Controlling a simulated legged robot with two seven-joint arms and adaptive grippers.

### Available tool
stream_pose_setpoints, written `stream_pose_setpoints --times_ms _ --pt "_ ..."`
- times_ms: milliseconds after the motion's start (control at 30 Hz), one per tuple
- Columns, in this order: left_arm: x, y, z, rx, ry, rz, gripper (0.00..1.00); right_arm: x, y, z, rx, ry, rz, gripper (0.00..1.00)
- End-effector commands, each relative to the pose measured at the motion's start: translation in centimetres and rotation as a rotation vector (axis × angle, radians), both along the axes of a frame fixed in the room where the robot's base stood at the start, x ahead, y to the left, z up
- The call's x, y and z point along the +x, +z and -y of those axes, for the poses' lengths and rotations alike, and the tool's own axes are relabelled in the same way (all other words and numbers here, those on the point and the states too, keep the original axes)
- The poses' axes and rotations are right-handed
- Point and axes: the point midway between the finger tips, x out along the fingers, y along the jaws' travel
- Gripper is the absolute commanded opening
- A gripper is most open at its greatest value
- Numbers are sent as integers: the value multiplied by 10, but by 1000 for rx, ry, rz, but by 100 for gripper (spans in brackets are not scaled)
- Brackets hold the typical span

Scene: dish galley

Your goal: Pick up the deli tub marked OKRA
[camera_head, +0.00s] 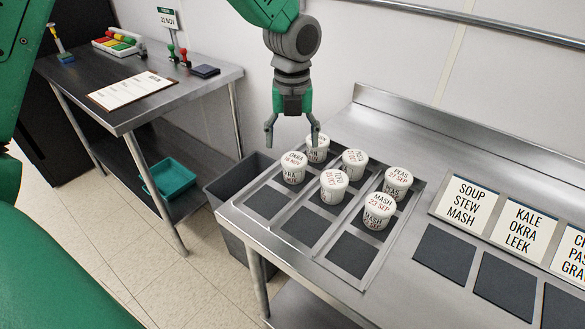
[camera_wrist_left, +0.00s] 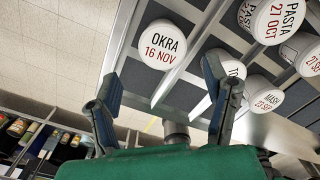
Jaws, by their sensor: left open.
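The deli tub marked OKRA (camera_head: 293,168) is white and round, with a lid reading OKRA and 16 NOV. My right gripper is not in view.
Close by stand an unread tub (camera_head: 317,149), a PASTA tub (camera_head: 354,164), a TOFU tub (camera_head: 333,186), a PEAS tub (camera_head: 397,180) and a MASH tub (camera_head: 377,212). The front tray cells are empty. Label cards (camera_head: 465,202) stand right; a side table (camera_head: 120,115) stands left.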

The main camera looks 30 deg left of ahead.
Motion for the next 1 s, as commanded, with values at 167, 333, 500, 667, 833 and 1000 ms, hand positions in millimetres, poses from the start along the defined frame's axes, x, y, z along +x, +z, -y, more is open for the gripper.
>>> stream_pose_setpoints --times_ms 167,333,500,667,833,1000 --pt "1 -29 4 4 0 -3 69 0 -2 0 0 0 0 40" --pt "1 -40 2 2 1 -2 69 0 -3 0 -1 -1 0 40" --pt "2 -63 -5 0 2 -4 69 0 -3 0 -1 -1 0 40" --pt "3 -86 -8 -2 2 -3 69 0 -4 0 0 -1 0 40" --pt "3 -91 -6 0 0 0 69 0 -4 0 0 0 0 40" --pt "3 -90 -4 1 0 -1 62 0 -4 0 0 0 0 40"
